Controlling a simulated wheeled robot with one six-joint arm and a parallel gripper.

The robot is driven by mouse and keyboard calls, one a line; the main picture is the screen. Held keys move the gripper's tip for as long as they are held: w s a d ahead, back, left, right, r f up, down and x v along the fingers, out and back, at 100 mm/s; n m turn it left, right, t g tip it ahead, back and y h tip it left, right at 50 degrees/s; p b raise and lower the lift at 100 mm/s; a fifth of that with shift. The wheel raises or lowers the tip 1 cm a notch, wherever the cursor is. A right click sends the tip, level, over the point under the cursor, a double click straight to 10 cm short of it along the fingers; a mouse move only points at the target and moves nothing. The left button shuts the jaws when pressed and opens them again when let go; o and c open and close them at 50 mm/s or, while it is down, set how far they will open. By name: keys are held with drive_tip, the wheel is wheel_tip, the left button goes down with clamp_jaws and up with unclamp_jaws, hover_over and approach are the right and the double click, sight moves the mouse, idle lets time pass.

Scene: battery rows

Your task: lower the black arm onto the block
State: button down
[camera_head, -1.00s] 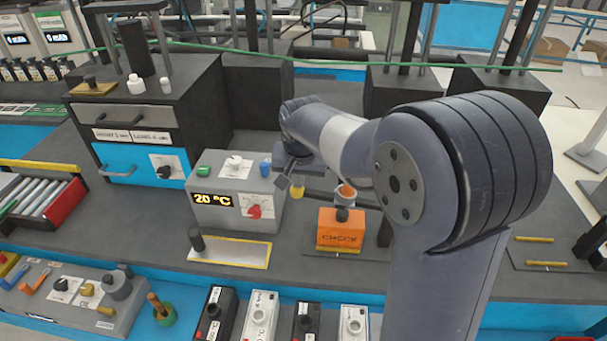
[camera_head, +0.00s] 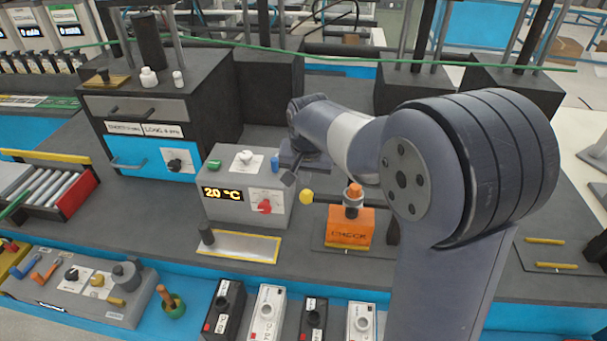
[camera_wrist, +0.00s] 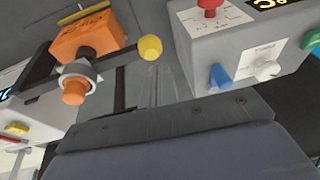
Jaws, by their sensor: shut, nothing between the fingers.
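The orange block (camera_head: 349,228) marked CHECK stands on a dark plate on the bench. The black arm (camera_head: 328,199) lies across above it and ends in a yellow ball (camera_head: 306,196) at its left. A grey collar with an orange cap (camera_head: 354,191) sits over the block's top; I cannot tell whether it touches. In the wrist view the block (camera_wrist: 87,40), black arm (camera_wrist: 113,62), ball (camera_wrist: 150,48) and orange cap (camera_wrist: 75,92) show at upper left. My gripper (camera_head: 289,179) is shut and empty, just left of and above the ball, apparently apart from it.
A grey temperature box (camera_head: 240,205) with display and knobs stands close to the left of my gripper. A yellow-edged tray (camera_head: 235,244) lies before it. Several black and white units (camera_head: 267,312) stand along the front. Bare bench lies between box and block.

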wheel_tip(320, 180, up, 10)
drive_tip(key=s+a+b, duration=0.1)
drive_tip(key=s+a, duration=0.1)
drive_tip(key=shift+s+r+b, duration=0.15)
drive_tip(key=shift+s+b, duration=0.05)
drive_tip(key=shift+b, duration=0.1)
approach(304, 192)
drive_tip(key=x, duration=0.5)
drive_tip(key=shift+w+a+b, duration=0.1)
drive_tip(key=shift+w+b, duration=0.2)
drive_tip(key=shift+b, duration=0.1)
drive_tip(key=shift+f+b, duration=0.55)
drive_tip(key=shift+f, duration=0.35)
